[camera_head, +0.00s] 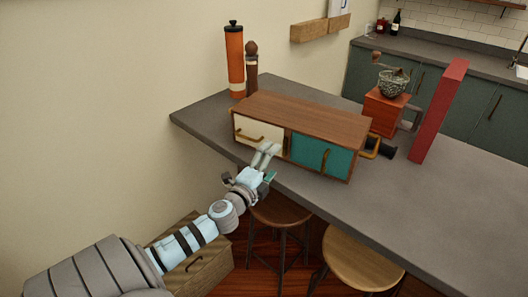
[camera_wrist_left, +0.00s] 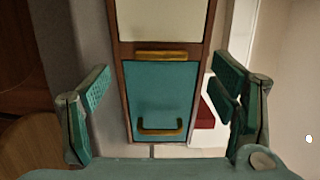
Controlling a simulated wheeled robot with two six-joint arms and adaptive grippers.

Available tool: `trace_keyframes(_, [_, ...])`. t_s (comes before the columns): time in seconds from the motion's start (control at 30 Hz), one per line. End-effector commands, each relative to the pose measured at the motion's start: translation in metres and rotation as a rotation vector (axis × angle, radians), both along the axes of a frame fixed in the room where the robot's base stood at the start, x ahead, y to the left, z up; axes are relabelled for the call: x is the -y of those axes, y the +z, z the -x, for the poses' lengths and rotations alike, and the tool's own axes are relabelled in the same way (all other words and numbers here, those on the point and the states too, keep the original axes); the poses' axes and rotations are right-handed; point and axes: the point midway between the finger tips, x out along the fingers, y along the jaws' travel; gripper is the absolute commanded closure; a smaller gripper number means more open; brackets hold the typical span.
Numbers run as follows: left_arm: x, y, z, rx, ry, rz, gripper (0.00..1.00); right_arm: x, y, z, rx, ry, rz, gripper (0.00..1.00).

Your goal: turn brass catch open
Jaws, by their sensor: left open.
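A wooden cabinet (camera_head: 310,118) stands on the grey counter, with a cream front (camera_head: 255,133) on the left and a teal door (camera_head: 310,153) on the right. The brass catch (camera_wrist_left: 161,55) lies across the divider between the two fronts in the left wrist view, at the teal door's edge. My left gripper's fingers (camera_wrist_left: 162,88) are spread wide and empty, facing the teal door.
An orange cylinder (camera_head: 235,62) and a brown mill (camera_head: 251,72) stand behind the cabinet. To its right are a coffee grinder (camera_head: 388,105) and a tall red slab (camera_head: 439,110). Stools (camera_head: 360,262) stand below the counter edge. The counter's right front is clear.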

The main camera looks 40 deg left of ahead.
Motion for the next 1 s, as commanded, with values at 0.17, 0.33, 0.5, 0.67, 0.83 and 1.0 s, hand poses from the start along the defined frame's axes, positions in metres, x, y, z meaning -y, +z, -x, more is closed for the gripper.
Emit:
trace_keyframes(0.17, [0.010,-0.001,0.044,-0.004,-0.002,-0.001,0.22,-0.001,0.000,0.000,0.000,0.000,-0.001,0.68])
trace_keyframes(0.33, [0.013,0.000,0.061,0.000,0.000,0.000,0.22,-0.001,0.000,0.000,0.000,0.000,-0.001,0.68])
trace_keyframes(0.5, [0.013,0.000,0.061,0.000,0.000,0.002,0.22,-0.001,0.000,0.000,0.000,0.000,-0.001,0.68])
trace_keyframes(0.67, [0.013,0.000,0.061,0.000,0.001,0.002,0.22,-0.001,0.000,0.000,0.000,0.000,-0.002,0.68])
trace_keyframes(0.83, [0.013,0.000,0.061,0.000,0.001,0.001,0.22,-0.001,0.000,0.000,0.000,0.000,-0.002,0.68])
trace_keyframes(1.0, [-0.002,-0.041,0.064,-0.100,0.015,0.070,0.22,-0.002,0.000,0.000,0.000,-0.001,-0.003,0.68])
